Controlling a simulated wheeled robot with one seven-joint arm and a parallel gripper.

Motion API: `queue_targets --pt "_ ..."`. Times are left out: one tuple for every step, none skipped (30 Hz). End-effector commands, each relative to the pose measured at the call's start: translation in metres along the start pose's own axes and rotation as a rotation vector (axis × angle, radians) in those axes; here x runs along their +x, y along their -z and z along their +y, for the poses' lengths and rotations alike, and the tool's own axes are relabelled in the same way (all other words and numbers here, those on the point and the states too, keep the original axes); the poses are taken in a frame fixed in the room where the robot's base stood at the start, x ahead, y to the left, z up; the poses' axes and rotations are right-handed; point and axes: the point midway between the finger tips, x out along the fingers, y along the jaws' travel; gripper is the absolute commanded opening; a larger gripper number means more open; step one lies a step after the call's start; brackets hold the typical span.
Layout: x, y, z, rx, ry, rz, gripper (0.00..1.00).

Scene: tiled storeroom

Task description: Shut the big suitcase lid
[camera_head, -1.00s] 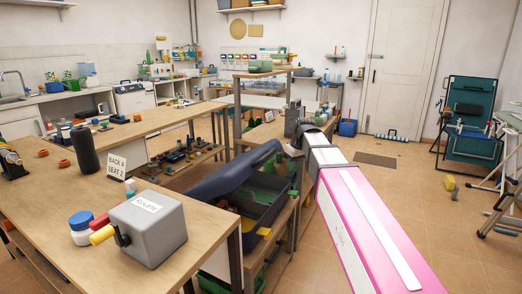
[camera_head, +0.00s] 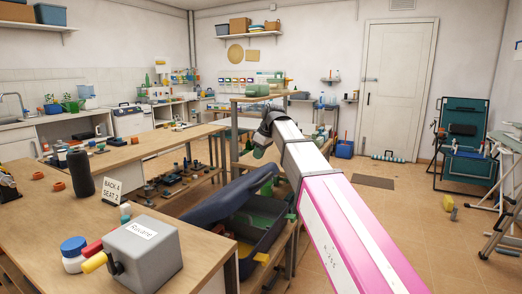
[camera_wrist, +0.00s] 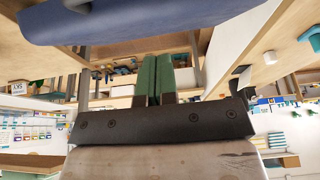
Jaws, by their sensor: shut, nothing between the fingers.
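The big suitcase is dark blue and stands partly open on a wooden bench. Its lid (camera_head: 222,196) is tilted up over the base (camera_head: 262,236), and green items show inside. In the wrist view the lid's blue edge (camera_wrist: 150,22) crosses the top of the picture. My gripper (camera_head: 259,153) is above and behind the raised lid in the head view, seemingly apart from it. In the wrist view its two green fingers (camera_wrist: 166,60) are together with nothing between them. My arm hides part of the bench on the right of the suitcase.
A grey box with a yellow handle (camera_head: 142,254) and a white-and-blue jar (camera_head: 74,253) stand on the near table (camera_head: 45,220), left of the suitcase. A wooden shelf rack (camera_head: 262,98) stands behind my gripper. Open tiled floor (camera_head: 400,205) lies on the right.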

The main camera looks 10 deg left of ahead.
Motion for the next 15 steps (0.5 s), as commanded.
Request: queue_targets --pt "0.01 0.0 -0.001 0.0 0.002 -0.002 0.0" --pt "0.015 0.0 -0.001 0.0 0.002 -0.002 0.0" --pt "0.023 0.0 -0.001 0.0 0.002 -0.002 0.0" --pt "0.028 0.0 -0.001 0.0 0.002 -0.001 0.0" --pt "0.034 0.0 -0.001 0.0 0.002 -0.002 0.0" --pt "0.04 0.0 -0.001 0.0 0.002 -0.002 0.0" --pt "0.045 0.0 -0.001 0.0 0.002 -0.001 0.0" --pt "0.05 0.0 -0.001 0.0 0.001 -0.001 0.0" --pt "0.056 -0.004 -0.001 0.001 0.001 -0.002 0.0" --pt "0.059 -0.009 -0.002 0.002 0.001 -0.002 0.0" --pt "0.061 -0.012 -0.002 0.001 0.001 -0.002 0.0" --pt "0.065 -0.015 -0.002 0.001 0.001 -0.001 0.0" --pt "0.067 -0.018 -0.001 0.001 0.0 -0.001 0.0" --pt "0.069 -0.02 -0.001 0.001 0.0 -0.001 0.0" --pt "0.072 -0.022 -0.001 0.001 0.0 -0.001 0.0"
